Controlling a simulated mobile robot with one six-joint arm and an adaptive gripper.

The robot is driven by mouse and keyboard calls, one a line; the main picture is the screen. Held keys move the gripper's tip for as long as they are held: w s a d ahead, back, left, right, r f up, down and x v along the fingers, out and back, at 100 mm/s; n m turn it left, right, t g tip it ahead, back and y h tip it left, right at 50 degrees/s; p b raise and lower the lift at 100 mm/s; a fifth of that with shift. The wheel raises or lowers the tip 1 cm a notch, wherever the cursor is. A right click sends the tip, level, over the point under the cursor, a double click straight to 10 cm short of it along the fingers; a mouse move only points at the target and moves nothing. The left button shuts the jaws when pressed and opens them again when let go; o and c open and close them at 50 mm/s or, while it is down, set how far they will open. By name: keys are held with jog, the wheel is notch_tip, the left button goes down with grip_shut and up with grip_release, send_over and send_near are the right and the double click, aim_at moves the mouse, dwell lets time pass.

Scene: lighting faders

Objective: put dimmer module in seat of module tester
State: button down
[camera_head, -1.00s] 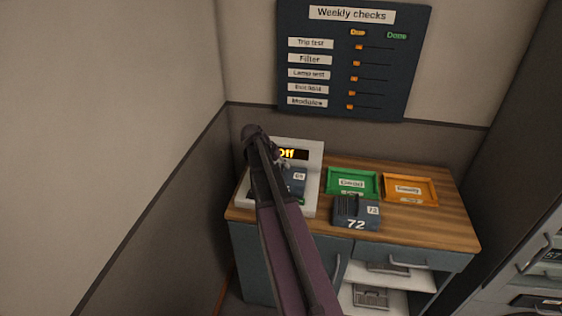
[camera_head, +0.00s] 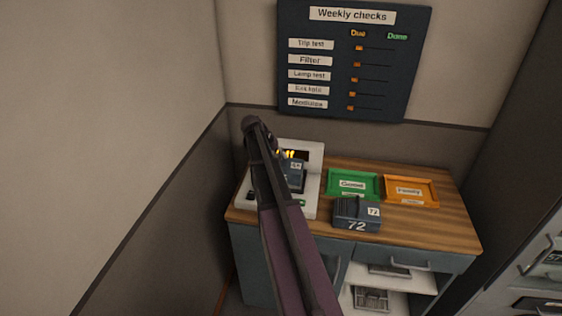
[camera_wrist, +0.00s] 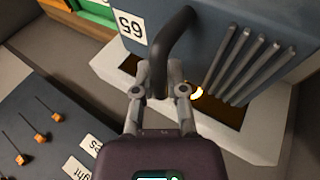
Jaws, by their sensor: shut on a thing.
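A blue-grey dimmer module (camera_head: 295,176) with a black handle and a white number label is over the white module tester (camera_head: 311,207). In the wrist view the held module (camera_wrist: 215,28) shows silver fins, and my gripper (camera_wrist: 160,80) is shut on its black handle. The arm hides most of the gripper in the head view. The tester's dark display (camera_head: 312,155) shows yellow letters, partly covered. A second module (camera_head: 354,215), marked 72, stands on the wooden counter right of the tester.
A green tray (camera_head: 353,197) and an orange tray (camera_head: 437,202) lie on the counter (camera_head: 455,231) at the back right. A "Weekly checks" board (camera_head: 390,90) hangs on the wall behind. Bare counter lies right of module 72.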

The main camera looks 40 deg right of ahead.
jog(key=shift+w+d, duration=0.3)
jog(key=shift+w, duration=0.15)
jog(key=shift+w+d+f+b, duration=0.1)
jog(key=shift+w+f+b, duration=0.05)
jog(key=shift+f+b, duration=0.15)
notch_tip(320, 180, down, 3)
jog(key=b, duration=0.3)
jog(key=c, duration=0.7)
grip_release()
jog(key=shift+r, duration=0.15)
